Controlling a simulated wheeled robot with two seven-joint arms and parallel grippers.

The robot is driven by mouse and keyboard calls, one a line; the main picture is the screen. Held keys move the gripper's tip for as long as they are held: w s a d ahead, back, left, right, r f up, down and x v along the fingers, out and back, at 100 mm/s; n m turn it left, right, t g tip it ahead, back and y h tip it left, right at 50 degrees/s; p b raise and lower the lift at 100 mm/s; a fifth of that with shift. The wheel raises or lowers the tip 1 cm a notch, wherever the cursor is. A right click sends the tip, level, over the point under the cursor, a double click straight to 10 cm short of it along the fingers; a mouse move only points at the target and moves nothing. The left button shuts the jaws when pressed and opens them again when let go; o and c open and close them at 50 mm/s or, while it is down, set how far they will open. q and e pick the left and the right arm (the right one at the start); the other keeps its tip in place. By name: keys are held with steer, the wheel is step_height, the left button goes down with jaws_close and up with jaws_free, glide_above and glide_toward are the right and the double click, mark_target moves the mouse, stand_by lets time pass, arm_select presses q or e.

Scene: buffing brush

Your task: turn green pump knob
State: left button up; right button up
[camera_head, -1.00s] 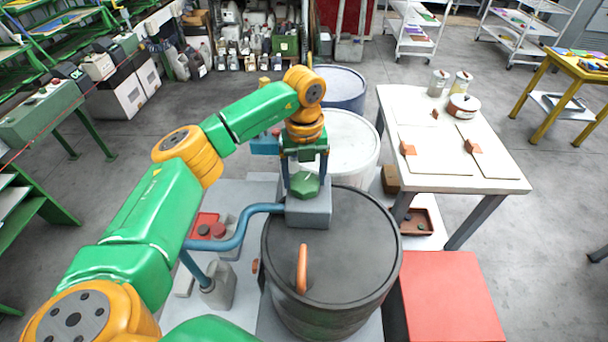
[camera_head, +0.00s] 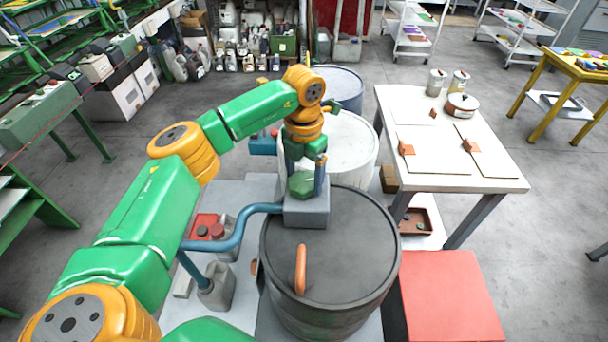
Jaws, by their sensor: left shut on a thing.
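The green pump knob (camera_head: 301,184) sits on top of a grey pump block (camera_head: 307,213) at the back of a dark drum's lid (camera_head: 330,252). A blue pipe (camera_head: 235,234) runs from the block to the left and down. My left gripper (camera_head: 304,178) points down over the block, its fingers around the knob and shut on it. One finger shows to the right of the knob; the other is partly hidden. My right gripper is out of view.
An orange handle (camera_head: 301,270) stands up from the dark lid. A white drum (camera_head: 350,150) and a blue drum (camera_head: 341,84) stand behind. A white table (camera_head: 455,180) is to the right, a red box (camera_head: 450,300) at the front right.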

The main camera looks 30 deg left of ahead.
mark_target(304, 180)
arm_select(q)
steer(key=shift+r+m, duration=0.1)
steer(key=shift+m, duration=0.4)
steer(key=o, duration=1.2)
step_height(304, 180, up, 7)
steer(key=shift+s+r+b, duration=0.1)
steer(key=shift+b, duration=0.75)
